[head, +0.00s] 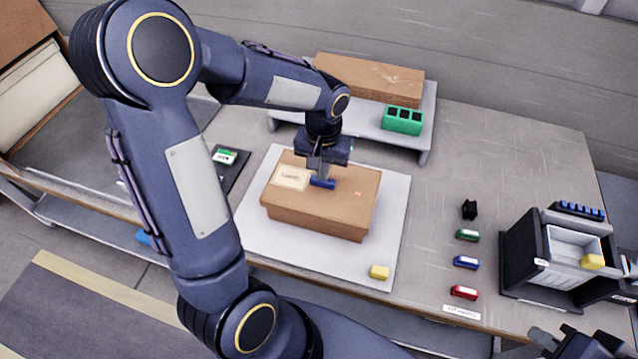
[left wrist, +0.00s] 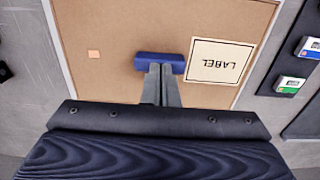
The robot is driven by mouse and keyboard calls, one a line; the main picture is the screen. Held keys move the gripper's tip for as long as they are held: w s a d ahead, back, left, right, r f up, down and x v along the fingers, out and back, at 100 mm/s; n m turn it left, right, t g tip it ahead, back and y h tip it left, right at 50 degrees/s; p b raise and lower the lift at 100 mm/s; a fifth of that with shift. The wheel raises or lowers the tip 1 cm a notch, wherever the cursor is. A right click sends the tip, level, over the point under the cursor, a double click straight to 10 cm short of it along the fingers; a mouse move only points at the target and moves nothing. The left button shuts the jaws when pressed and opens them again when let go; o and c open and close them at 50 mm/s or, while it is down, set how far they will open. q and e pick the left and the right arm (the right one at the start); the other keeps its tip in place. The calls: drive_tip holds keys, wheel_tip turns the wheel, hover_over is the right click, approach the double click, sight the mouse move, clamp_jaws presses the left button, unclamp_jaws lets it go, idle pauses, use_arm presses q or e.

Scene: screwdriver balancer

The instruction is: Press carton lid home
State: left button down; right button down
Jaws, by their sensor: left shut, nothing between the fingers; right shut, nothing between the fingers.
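The brown carton (head: 315,222) stands on a pale mat, with its lid (head: 350,185) on top. The lid carries a white label (head: 290,177), which also shows in the left wrist view (left wrist: 220,60). My left gripper (head: 322,180) points down over the middle of the lid, shut and with nothing held. A small blue bar (left wrist: 160,64) lies at its fingertips against the lid; whether the tips touch it is hard to tell. The lid looks level; any gap under its rim is too small to see. My right gripper (head: 570,340) is shut and partly cut off at the bottom right.
A grey riser (head: 365,125) behind holds another carton (head: 370,77) and a green block (head: 403,120). Small coloured parts (head: 466,262) and a black bin unit (head: 525,250) stand at right.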

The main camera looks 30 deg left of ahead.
use_arm(q)
drive_tip(key=shift+f, duration=0.3)
drive_tip(key=shift+r, duration=0.15)
idle(0.6)
wheel_tip(320, 180, up, 5)
drive_tip(key=p, duration=0.3)
drive_tip(key=shift+p, duration=0.35)
drive_tip(key=s+d+r+t+h, duration=0.2)
drive_tip(key=s+r, duration=0.2)
drive_tip(key=s, duration=0.4)
drive_tip(key=s+d+r+m+t+h, duration=0.1)
drive_tip(key=s+d+r+t, duration=0.1)
drive_tip(key=s+r, duration=0.3)
drive_tip(key=s+t, duration=0.1)
drive_tip(key=s, duration=0.3)
drive_tip(key=shift+t+h, duration=0.3)
drive_tip(key=shift+h, duration=0.1)
drive_tip(key=shift+r, duration=0.1)
